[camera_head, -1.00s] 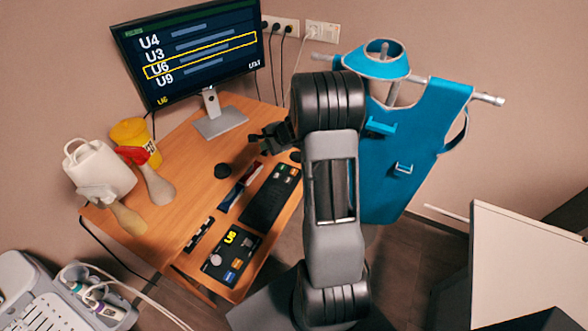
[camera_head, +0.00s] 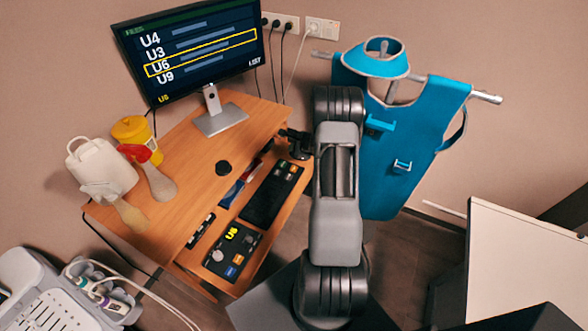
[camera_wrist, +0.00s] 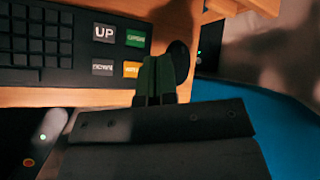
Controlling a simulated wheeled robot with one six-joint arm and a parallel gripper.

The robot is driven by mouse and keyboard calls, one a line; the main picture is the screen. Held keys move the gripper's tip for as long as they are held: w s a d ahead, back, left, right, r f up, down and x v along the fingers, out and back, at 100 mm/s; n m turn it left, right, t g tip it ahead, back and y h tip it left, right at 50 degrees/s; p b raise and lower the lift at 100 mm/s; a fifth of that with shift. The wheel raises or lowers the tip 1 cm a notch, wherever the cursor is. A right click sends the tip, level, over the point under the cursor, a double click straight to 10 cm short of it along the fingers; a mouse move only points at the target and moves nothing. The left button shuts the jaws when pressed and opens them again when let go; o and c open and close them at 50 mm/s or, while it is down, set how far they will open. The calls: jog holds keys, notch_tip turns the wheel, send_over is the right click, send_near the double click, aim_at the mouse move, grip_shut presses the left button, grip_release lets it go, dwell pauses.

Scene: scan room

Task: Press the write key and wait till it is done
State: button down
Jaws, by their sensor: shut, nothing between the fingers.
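My gripper (camera_head: 287,134) is shut and empty, over the right end of the desk beyond the black keyboard (camera_head: 262,205). In the wrist view, its fingertips (camera_wrist: 158,60) are just right of the keyboard's labelled keys. Those are a grey UP key (camera_wrist: 103,33), a green key (camera_wrist: 136,38), a grey key below UP (camera_wrist: 103,67) and an orange key (camera_wrist: 131,69). The orange label is too blurred to read. The monitor (camera_head: 190,50) lists U4, U3, U6 and U9, with U6 framed in yellow. A black box (camera_head: 222,268) shows U6 in yellow.
A black puck (camera_head: 223,168), a spray bottle (camera_head: 155,178), a white jug (camera_head: 100,165) and a yellow tub (camera_head: 133,130) stand on the desk (camera_head: 185,150). A blue apron (camera_head: 400,150) hangs behind my arm. A white panel (camera_head: 525,265) is at right.

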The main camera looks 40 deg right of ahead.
jog(key=shift+f, duration=0.15)
jog(key=b, duration=0.4)
send_over(293, 169)
notch_tip(293, 169, down, 7)
jog(key=shift+d, duration=0.1)
jog(key=shift+s+f+b, duration=0.1)
jog(key=shift+f+b, duration=0.65)
jog(key=shift+b, duration=0.1)
jog(key=shift+f+b, duration=0.85)
jog(key=shift+b, duration=0.55)
dwell(1.8)
jog(key=shift+r, duration=0.2)
jog(key=shift+r+p, duration=0.3)
jog(key=shift+r, duration=0.35)
dwell(0.3)
jog(key=shift+r+p, duration=1.35)
jog(key=shift+r, duration=1.2)
